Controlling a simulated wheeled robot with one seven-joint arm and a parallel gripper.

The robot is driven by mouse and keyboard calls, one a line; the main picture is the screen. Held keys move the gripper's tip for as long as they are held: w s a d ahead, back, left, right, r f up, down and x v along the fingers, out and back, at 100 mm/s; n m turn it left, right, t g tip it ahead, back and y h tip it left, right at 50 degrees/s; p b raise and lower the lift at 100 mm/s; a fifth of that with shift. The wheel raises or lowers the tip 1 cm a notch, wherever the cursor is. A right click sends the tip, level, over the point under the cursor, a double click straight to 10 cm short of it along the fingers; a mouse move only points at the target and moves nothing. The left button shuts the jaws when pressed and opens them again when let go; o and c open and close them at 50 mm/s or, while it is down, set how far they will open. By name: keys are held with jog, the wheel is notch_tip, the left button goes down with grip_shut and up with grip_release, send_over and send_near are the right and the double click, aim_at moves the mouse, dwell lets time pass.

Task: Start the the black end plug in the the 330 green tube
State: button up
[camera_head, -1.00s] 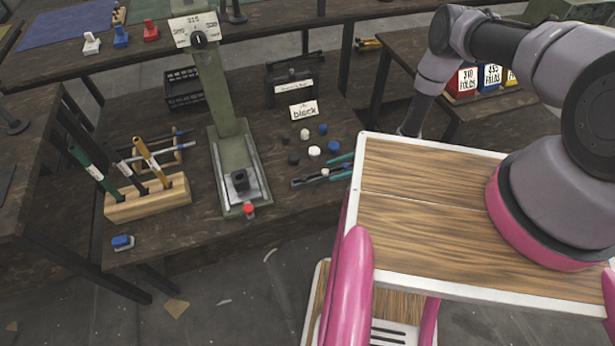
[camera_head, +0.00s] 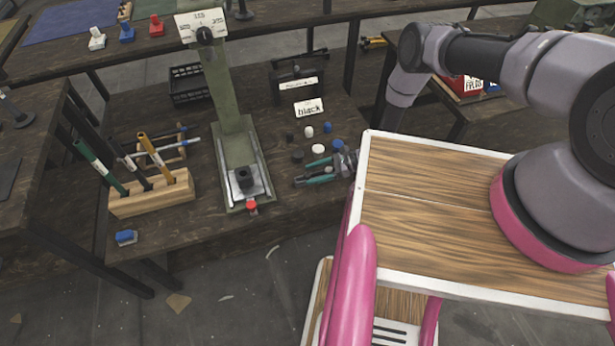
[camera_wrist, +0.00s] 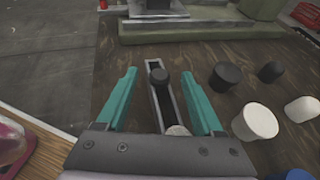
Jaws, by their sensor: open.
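The green tube (camera_head: 100,166) stands tilted in a wooden block on the bench at left, beside a black and an orange tube; its label is too small to read. Two black end plugs, a larger one (camera_head: 297,157) and a smaller one (camera_head: 289,136), sit on the bench near the "black" card. In the wrist view both black plugs, the larger (camera_wrist: 226,75) and the smaller (camera_wrist: 270,72), are right of my gripper (camera_wrist: 159,73). My gripper (camera_head: 306,174) is open, its teal fingers low over the bench.
White plugs (camera_wrist: 255,122) and blue plugs (camera_head: 337,145) stand close by on the right. A green press (camera_head: 238,150) labelled 315 stands between the tubes and plugs.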

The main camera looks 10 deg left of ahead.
grip_shut()
jog(key=shift+r, duration=0.1)
